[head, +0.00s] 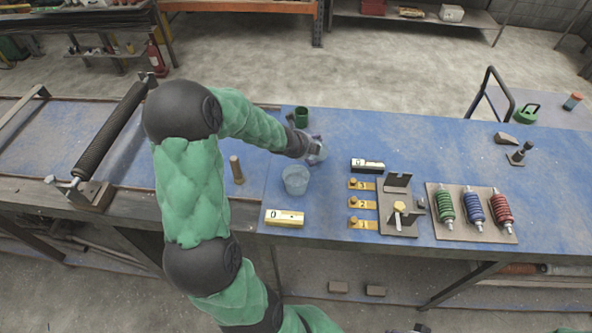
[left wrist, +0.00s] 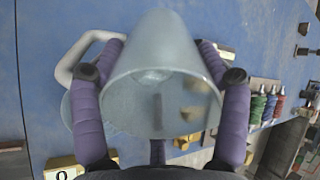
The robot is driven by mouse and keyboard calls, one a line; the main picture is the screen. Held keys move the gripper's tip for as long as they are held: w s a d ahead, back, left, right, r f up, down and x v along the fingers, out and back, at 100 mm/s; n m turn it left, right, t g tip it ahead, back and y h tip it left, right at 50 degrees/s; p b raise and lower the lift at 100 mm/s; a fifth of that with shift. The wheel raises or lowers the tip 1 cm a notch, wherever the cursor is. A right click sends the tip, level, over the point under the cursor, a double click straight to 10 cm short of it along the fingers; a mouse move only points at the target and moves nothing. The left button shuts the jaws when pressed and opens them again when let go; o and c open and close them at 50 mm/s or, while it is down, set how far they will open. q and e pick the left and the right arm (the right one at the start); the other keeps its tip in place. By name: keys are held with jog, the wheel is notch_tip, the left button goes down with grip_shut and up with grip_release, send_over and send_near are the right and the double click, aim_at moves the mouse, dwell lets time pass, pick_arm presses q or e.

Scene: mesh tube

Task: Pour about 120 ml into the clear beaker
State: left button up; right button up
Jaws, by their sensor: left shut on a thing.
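The clear beaker (head: 295,180) stands upright on the blue bench; I cannot make out its fill level. My left gripper (head: 314,150) is behind and slightly right of it in the head view. It is shut on a translucent grey jug (head: 318,155). In the left wrist view the purple fingers of the left gripper (left wrist: 160,100) flank the jug (left wrist: 150,60), whose pale handle (left wrist: 75,58) sticks out to the left. Its wide mouth faces the camera; I cannot tell how much liquid it holds. A clear rim shows behind it at left, probably the beaker (left wrist: 67,108).
A green cup (head: 301,117) stands behind the gripper. A yellow block marked 0 (head: 284,218) lies in front of the beaker, and a brown peg (head: 236,169) stands left. A dark-topped block (head: 367,165), brass pieces, a bracket plate (head: 400,228) and a spring board (head: 474,236) are at right.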

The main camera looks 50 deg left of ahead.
aim_at(313, 156)
pick_arm(q)
jog(key=shift+w+r+g+p, duration=0.1)
jog(key=shift+r+g+p, duration=0.25)
jog(key=shift+p, duration=1.15)
jog(key=w+g+p, duration=0.1)
jog(key=p, duration=0.7)
jog(key=shift+a+g, duration=0.1)
jog(key=shift+g, duration=0.25)
jog(key=p, duration=0.4)
jog(key=f+g+p, duration=0.1)
jog(key=p, duration=0.3)
jog(key=shift+w+a+f+g+h, duration=0.2)
jog(key=shift+w+g+h, duration=0.1)
jog(key=shift+w+h, duration=0.1)
jog(key=p, duration=0.4)
jog(key=shift+w+a+f+g+p, duration=0.1)
jog(key=shift+w+f+g+p, duration=0.1)
jog(key=shift+g+p, duration=0.15)
jog(key=shift+f+p, duration=0.2)
jog(key=shift+p, duration=0.95)
jog(key=shift+a+f+g+b, duration=0.1)
jog(key=shift+f+g+b, duration=0.1)
jog(key=shift+g+b, duration=0.1)
jog(key=shift+w+a+f+g, duration=0.1)
jog(key=shift+w+f+g, duration=0.05)
jog(key=shift+f+g, duration=0.1)
